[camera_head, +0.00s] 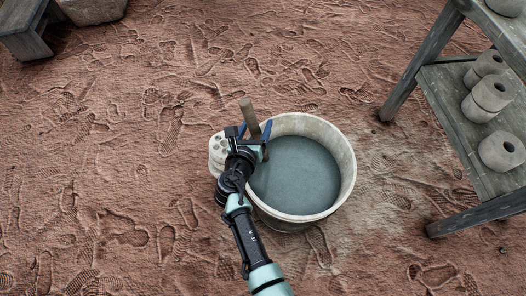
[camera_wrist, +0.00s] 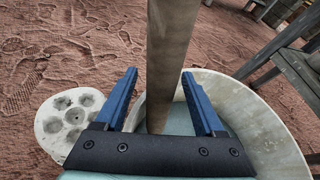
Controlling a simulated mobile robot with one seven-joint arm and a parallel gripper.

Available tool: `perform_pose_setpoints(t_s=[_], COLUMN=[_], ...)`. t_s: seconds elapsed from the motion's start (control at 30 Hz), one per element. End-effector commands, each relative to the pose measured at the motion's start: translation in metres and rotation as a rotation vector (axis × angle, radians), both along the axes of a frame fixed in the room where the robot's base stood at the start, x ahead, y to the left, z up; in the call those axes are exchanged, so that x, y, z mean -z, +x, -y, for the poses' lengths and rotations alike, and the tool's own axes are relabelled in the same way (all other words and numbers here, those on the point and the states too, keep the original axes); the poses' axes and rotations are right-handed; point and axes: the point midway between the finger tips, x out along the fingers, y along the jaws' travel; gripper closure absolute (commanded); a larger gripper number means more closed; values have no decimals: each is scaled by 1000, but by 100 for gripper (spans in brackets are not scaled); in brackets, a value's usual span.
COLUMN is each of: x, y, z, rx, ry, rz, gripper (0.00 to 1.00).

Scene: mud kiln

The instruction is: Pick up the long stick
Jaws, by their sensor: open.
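The long stick (camera_head: 250,117) is brown and leans in a round, pale bucket (camera_head: 347,171) filled with grey-green liquid (camera_head: 296,176). In the wrist view the stick (camera_wrist: 169,50) stands nearly upright in the middle of the picture. My gripper (camera_head: 255,131) is at the bucket's left rim. In the wrist view its two blue fingers (camera_wrist: 161,88) are open, one on each side of the stick, with gaps visible on both sides. The stick's lower end is hidden by my gripper and the liquid.
A pale round piece with several holes (camera_wrist: 70,122) lies beside the bucket, also partly visible in the head view (camera_head: 217,150). A wooden shelf (camera_head: 447,117) with several clay pieces (camera_head: 492,93) stands at right. Trodden reddish ground (camera_head: 110,160) is open at left.

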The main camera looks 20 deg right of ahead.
Motion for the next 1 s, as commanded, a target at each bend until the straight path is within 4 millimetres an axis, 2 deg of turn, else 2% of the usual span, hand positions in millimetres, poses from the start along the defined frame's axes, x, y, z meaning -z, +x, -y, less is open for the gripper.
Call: perform_pose_setpoints(t_s=[0.13,0.4,0.7,0.8,1.0], x=[6,4,5,5,4], y=[9,10,10,10,10], z=[8,9,8,8,8], rx=[1,0,0,0,0], ry=[-1,1,1,1,0], rz=[1,1,1,1,1], gripper=[29,31,85,100,100])
